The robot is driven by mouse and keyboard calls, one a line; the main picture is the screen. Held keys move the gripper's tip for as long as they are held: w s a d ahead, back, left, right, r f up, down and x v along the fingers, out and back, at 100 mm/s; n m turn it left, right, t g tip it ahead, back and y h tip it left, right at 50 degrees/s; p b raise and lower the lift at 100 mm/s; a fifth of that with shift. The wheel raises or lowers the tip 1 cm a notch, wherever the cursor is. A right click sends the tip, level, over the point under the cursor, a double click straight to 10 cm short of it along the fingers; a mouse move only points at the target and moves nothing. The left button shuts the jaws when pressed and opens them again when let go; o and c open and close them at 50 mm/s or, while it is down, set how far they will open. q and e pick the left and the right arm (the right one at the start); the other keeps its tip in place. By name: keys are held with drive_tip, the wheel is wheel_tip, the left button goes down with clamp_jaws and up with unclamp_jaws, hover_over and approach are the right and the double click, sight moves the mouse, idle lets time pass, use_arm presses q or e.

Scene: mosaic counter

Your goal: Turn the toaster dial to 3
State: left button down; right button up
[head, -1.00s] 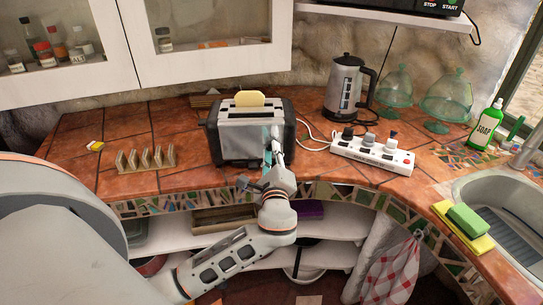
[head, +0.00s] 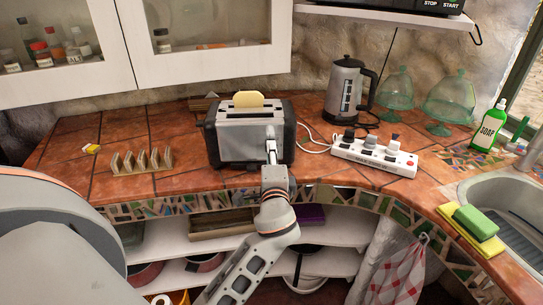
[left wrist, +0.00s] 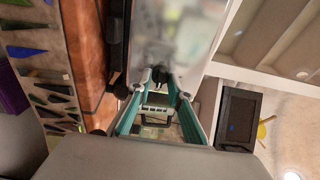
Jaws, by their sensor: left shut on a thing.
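The silver and black toaster (head: 235,138) stands on the tiled counter, with a slice of bread (head: 248,99) sticking out of its top. My left gripper (head: 271,145) is at the right part of the toaster's front face. In the left wrist view, the gripper's teal fingers (left wrist: 160,80) close on the small dark dial (left wrist: 160,72) in front of the toaster's shiny metal face (left wrist: 185,35). The dial's numbers and pointer cannot be read, and the gripper covers the dial in the head view. My right gripper is not in view.
A white power strip (head: 372,155) with plugs lies right of the toaster, and its cord runs beside it. A kettle (head: 345,90) stands behind the strip. A wooden toast rack (head: 142,162) is to the left. The counter between rack and toaster is clear.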

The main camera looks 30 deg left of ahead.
use_arm(q)
drive_tip(key=shift+f, duration=0.1)
idle(0.4)
drive_tip(key=c, duration=1.8)
unclamp_jaws()
drive_tip(key=shift+c, duration=0.2)
drive_tip(key=v, duration=0.7)
drive_tip(key=shift+s+d, duration=0.2)
